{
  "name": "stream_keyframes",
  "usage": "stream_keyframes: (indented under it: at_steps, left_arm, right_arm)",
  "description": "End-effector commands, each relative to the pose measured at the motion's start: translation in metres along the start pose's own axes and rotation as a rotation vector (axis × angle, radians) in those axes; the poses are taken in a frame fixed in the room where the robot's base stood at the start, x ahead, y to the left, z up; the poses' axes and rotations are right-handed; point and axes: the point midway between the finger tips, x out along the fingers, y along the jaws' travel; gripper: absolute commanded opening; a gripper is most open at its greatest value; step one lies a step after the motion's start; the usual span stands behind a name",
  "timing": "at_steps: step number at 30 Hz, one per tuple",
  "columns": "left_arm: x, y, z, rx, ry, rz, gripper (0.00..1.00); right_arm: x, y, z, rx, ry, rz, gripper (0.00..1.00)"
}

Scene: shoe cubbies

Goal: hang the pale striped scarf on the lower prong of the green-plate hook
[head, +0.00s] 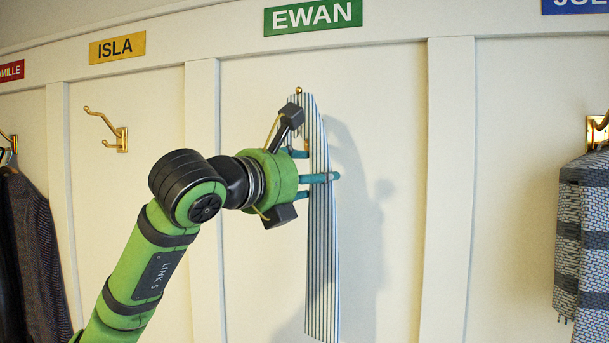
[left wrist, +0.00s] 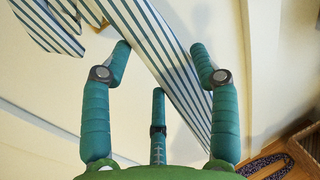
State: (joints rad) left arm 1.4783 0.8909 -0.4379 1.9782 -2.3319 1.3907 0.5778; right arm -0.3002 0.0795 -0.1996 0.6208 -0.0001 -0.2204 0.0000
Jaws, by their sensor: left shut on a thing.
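The green EWAN plate (head: 313,17) is on the wall at the top centre. Below it shows one brass prong tip (head: 298,90) of its hook; the rest of the hook, including the lower prong, is hidden by the scarf and my gripper. The pale blue-and-white striped scarf (head: 324,255) hangs long and straight, its top right at the brass tip. I cannot tell which prong, if any, bears it. My left gripper (head: 318,165) is shut on the scarf below its top; in the left wrist view, the scarf (left wrist: 165,50) runs between the teal fingers. My right gripper is out of view.
An empty brass hook (head: 120,138) is under the yellow ISLA plate (head: 117,47). A dark coat (head: 35,250) hangs at far left. A grey patterned scarf (head: 585,230) hangs at far right. Raised wall battens (head: 447,190) flank the bay. A brown basket (left wrist: 303,150) shows low in the left wrist view.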

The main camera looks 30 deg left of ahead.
Motion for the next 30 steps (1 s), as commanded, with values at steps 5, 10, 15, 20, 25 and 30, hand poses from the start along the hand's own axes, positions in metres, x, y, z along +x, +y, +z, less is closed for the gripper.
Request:
stream_keyframes:
  at_steps: [5,10,15,20,25,30]
  left_arm:
    - [0.012,0.004,0.0,0.0,0.001,0.0,0.26]
    - [0.023,0.008,0.0,0.0,0.0,0.0,0.26]
    - [0.035,0.012,0.0,0.0,0.001,-0.001,0.26]
    - [0.044,0.016,-0.004,0.001,0.001,0.0,0.26]
    - [0.05,0.018,-0.01,0.001,-0.001,0.0,0.26]
    - [0.051,0.018,-0.014,0.001,-0.002,0.0,0.26]
  right_arm:
    - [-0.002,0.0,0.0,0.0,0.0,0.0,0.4]
    - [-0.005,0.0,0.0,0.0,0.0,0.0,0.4]
    - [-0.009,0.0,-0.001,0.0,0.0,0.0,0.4]
    - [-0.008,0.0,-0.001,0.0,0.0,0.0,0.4]
    - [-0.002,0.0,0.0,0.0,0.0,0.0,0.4]
    - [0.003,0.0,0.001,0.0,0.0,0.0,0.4]
